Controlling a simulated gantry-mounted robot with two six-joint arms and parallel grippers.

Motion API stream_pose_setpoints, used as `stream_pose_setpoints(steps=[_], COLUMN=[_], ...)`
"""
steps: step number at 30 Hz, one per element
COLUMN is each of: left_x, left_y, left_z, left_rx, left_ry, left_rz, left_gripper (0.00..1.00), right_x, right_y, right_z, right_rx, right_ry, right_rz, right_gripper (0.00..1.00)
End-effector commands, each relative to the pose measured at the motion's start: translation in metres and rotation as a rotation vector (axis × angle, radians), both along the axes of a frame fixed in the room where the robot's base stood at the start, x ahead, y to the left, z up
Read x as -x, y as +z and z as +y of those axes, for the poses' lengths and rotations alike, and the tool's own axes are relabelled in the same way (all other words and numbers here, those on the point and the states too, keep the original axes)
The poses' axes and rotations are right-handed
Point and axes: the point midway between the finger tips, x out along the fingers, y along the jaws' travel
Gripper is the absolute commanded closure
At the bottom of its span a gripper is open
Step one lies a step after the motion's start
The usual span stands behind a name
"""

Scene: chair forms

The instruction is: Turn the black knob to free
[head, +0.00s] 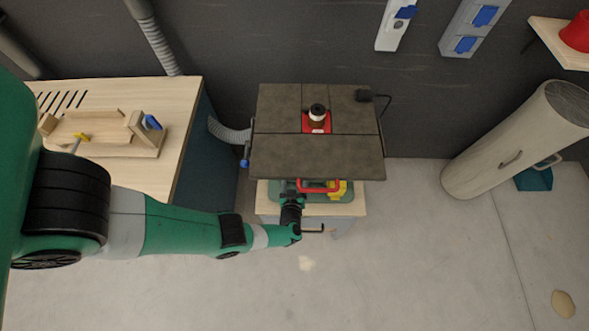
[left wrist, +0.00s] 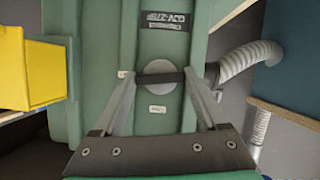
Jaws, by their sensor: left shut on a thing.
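The black knob (left wrist: 172,77) is a dark bar across a round grey disc (left wrist: 160,68) on the green machine housing (left wrist: 150,125) in the left wrist view. The bar lies about level in that picture. One small white label (left wrist: 125,74) is by its left end and another (left wrist: 157,109) is below the disc; both are too small to read. My left gripper (left wrist: 171,80) is shut on the knob, one finger at each end of the bar. In the head view my left gripper (head: 291,197) is at the front of the machine, under the table edge, and the knob is hidden.
The dark table top (head: 280,155) overhangs the gripper. A red handle (head: 318,185) and a yellow part (head: 340,190) are just right of it. A grey hose (left wrist: 250,60) is close on the right in the wrist view. A wooden workbench (head: 180,95) stands left.

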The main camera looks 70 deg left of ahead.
Motion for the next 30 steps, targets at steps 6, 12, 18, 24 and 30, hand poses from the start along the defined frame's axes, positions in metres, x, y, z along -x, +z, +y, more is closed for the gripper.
stream_pose_setpoints(steps=[6,12,18,24,30], left_x=[-0.0015,-0.0018,-0.001,-0.0009,-0.0009], left_y=[0.0003,0.0004,0.0,-0.0002,-0.0003], left_z=[-0.0003,-0.0005,-0.0005,-0.0003,-0.0004], left_rx=[-0.041,-0.058,-0.064,-0.063,-0.063], left_ry=[0.0,0.0,-0.001,-0.001,-0.001], left_rz=[0.108,0.158,0.173,0.175,0.174], left_gripper=[0.81,0.81,0.81,0.81,0.05], right_x=[0.0,0.0,0.0,0.0,0.0], right_y=[-0.0021,-0.0028,-0.003,-0.003,-0.003], right_z=[0.0,0.0,0.0,0.0,0.0], right_rx=[0.0,0.0,0.0,0.0,0.0], right_ry=[0.0,0.0,0.0,0.0,0.0], right_rz=[0.0,0.0,0.0,0.0,0.0], right_gripper=[0.0,0.0,0.0,0.0,0.0])
